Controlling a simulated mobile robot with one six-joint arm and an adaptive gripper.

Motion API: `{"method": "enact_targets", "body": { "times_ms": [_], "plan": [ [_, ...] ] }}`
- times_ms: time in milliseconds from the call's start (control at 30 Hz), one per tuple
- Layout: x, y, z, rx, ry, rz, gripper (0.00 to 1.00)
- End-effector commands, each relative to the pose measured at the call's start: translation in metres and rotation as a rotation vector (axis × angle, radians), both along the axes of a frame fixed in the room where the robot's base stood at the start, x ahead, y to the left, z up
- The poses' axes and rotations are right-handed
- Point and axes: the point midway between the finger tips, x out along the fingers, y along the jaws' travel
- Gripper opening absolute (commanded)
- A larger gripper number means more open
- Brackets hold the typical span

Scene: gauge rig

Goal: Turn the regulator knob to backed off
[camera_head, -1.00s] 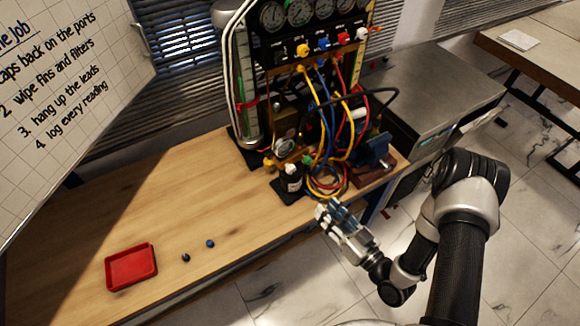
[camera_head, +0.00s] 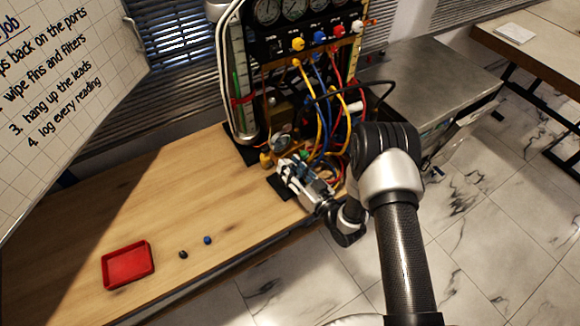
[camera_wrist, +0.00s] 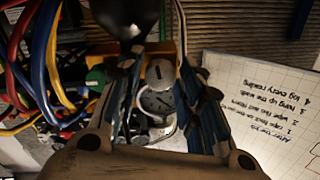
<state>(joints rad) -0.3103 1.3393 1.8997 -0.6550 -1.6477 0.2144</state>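The gauge rig (camera_head: 310,90) stands at the back of the bench with coloured hoses hanging from it. A small round dial (camera_head: 282,143) sits low on its front. In the wrist view that dial (camera_wrist: 158,102) shows between the fingers. A grey rounded knob with a pale mark (camera_wrist: 160,72) is beside it, apparently the regulator knob. My gripper (camera_head: 284,172) is at the foot of the rig, in front of the dial. Its fingers are spread, one on each side of the knob and dial in the wrist view (camera_wrist: 160,95). I cannot tell whether they touch anything.
A green knob (camera_wrist: 95,78) and coloured hoses (camera_wrist: 40,50) lie close to the left finger in the wrist view. A red tray (camera_head: 128,264) and two small caps (camera_head: 195,246) lie at the bench's front left. The bench middle is clear.

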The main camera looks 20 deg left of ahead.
Motion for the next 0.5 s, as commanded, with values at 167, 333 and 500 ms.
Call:
{"method": "enact_targets", "body": {
  "times_ms": [167, 333, 500],
  "plan": [
    [0.0038, 0.0056, 0.0005, 0.001, 0.000, 0.000, 0.34],
    [0.0038, 0.0055, 0.0004, 0.001, 0.000, -0.001, 0.34],
    [0.0038, 0.0053, 0.0003, 0.001, 0.000, -0.001, 0.26]
  ]
}}
